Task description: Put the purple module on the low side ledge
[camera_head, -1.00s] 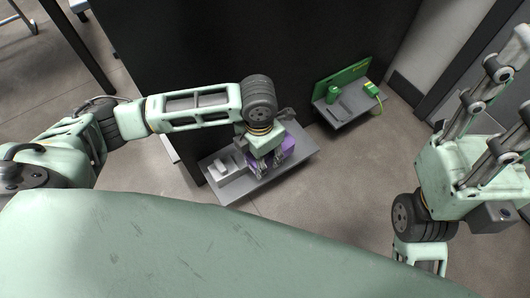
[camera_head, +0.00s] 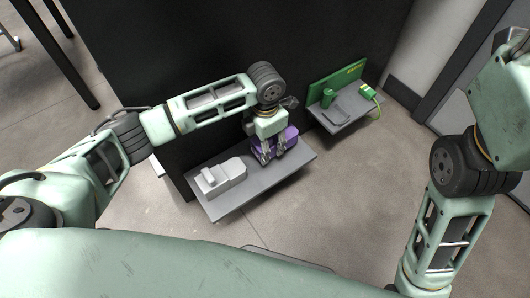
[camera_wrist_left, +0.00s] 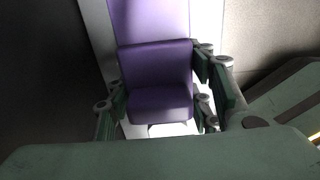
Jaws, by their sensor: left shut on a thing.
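The purple module (camera_head: 289,138) is at the right part of a low grey side ledge (camera_head: 238,203) in the head view. My left gripper (camera_head: 270,156) points down and is shut on the module. In the left wrist view the purple module (camera_wrist_left: 157,75) fills the space between the fingers of my left gripper (camera_wrist_left: 160,100), with a pale surface behind it. I cannot tell whether the module's underside touches the ledge. My right arm is at the right edge of the head view, with its fingers out of frame.
A white device (camera_head: 220,178) stands on the left part of the same ledge. Another grey ledge (camera_head: 345,122) to the right carries a green board (camera_head: 337,84) with small green parts and a cable. A dark panel (camera_head: 170,60) rises behind both ledges.

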